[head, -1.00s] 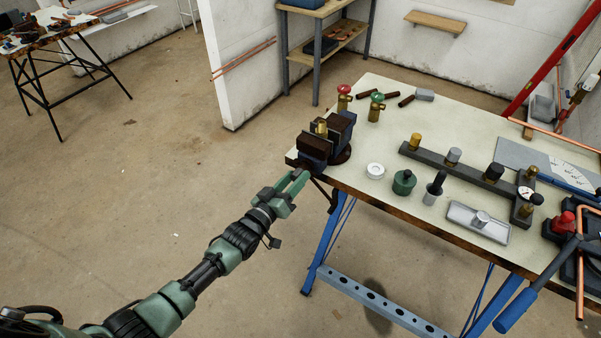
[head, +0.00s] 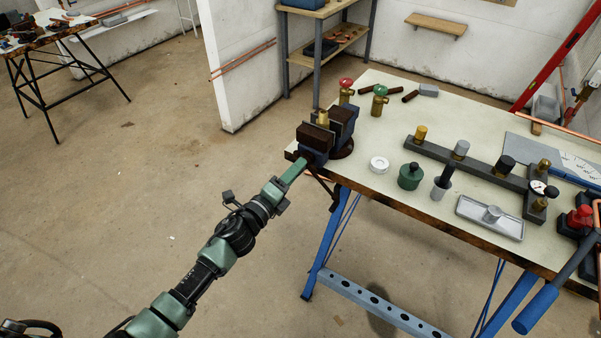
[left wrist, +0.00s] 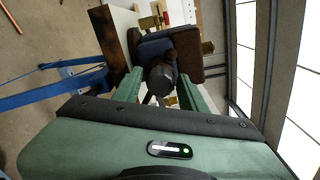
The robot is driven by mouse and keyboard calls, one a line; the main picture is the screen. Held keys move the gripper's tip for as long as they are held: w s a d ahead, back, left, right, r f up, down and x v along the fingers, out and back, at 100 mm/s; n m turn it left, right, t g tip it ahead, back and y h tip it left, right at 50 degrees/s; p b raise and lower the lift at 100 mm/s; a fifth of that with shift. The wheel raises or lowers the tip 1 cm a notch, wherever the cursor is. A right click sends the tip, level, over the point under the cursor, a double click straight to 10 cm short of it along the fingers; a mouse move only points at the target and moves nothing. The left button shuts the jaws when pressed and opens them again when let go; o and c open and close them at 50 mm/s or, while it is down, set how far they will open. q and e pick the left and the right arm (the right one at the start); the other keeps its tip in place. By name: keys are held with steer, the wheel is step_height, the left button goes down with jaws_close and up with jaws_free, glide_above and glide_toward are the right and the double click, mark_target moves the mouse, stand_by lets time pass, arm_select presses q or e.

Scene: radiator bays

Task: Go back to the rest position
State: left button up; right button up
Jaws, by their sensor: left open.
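My left gripper (head: 297,166) is open at the near left corner of the workbench, right in front of the vise. In the left wrist view its two green fingers (left wrist: 160,92) stand apart on either side of the vise's dark round spindle end (left wrist: 160,78). I cannot tell whether they touch it. The blue vise (head: 318,150) with brown jaw faces has a brass fitting (head: 322,118) between its jaws. My right gripper is not in view.
The workbench (head: 385,130) holds two brass valves (head: 380,100), a white ring (head: 379,164), a green pot (head: 409,176), a dark manifold bar (head: 470,166) and a grey tray (head: 490,217). Blue bench legs (head: 325,242) stand below. The floor to the left is clear.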

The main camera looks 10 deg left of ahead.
arm_select(q)
steer(key=shift+s, duration=0.1)
stand_by(0.3)
jaws_close()
stand_by(1.4)
